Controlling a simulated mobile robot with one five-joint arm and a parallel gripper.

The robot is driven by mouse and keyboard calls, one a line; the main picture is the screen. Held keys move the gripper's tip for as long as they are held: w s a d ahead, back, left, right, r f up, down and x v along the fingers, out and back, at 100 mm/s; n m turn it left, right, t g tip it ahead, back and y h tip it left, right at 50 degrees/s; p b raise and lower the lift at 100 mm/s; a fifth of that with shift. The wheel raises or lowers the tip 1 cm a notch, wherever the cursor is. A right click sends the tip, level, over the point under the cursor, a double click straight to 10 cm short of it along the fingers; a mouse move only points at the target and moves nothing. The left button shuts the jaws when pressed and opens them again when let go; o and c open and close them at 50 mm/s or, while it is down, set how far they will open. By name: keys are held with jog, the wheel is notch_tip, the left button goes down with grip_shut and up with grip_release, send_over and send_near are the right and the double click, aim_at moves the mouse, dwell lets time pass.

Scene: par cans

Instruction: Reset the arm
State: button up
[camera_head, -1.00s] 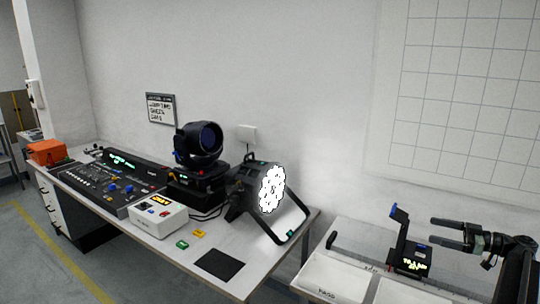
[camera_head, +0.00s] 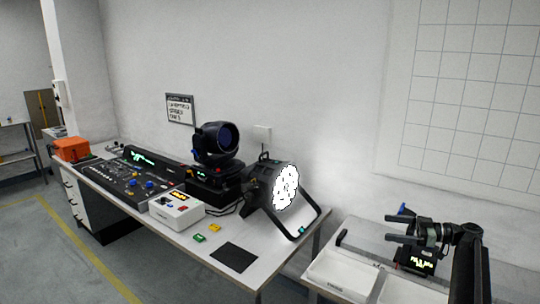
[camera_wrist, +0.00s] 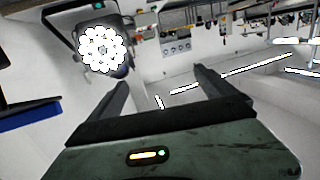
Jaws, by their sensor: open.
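My gripper (camera_head: 397,228) is at the right of the head view, raised above the side table with the white trays. Its two dark fingers point left and stand apart, with nothing between them. Behind and below it is a dark device with a lit green display (camera_head: 422,263), partly hidden by my gripper. In the wrist view my gripper (camera_wrist: 165,82) also shows its fingers spread. My arm rises from the lower right edge of the head view.
A lit par can (camera_head: 287,188) stands on the long bench beside a moving-head light (camera_head: 216,143). A mixing console (camera_head: 130,178), a white box (camera_head: 176,208) and a black mat (camera_head: 233,257) lie on the bench. A white tray (camera_head: 343,271) is below my gripper. The floor at left is clear.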

jog(key=s+a+f+g+h+p, duration=0.1)
jog(key=s+a+f+g+h, duration=0.15)
jog(key=a, duration=0.85)
jog(key=s+a+f+g+h+p, duration=0.1)
jog(key=s+a+f+g, duration=0.15)
jog(key=a, duration=0.75)
jog(key=s+a+f+g+h, duration=0.1)
jog(key=s+a+f+g, duration=0.2)
jog(key=a, duration=0.8)
jog(key=s+a+f+m+h+p, duration=0.1)
jog(key=s+a+f+m+h, duration=0.3)
jog(key=s+f, duration=0.35)
jog(key=s+d+f+m+t+h, duration=0.1)
jog(key=s+d+f+m+h, duration=0.2)
jog(key=d+m+h, duration=0.4)
jog(key=s+d+m, duration=0.1)
jog(key=d+m, duration=0.1)
jog(key=d, duration=0.1)
jog(key=shift+d+m+t, duration=0.25)
jog(key=shift+m+t, duration=0.05)
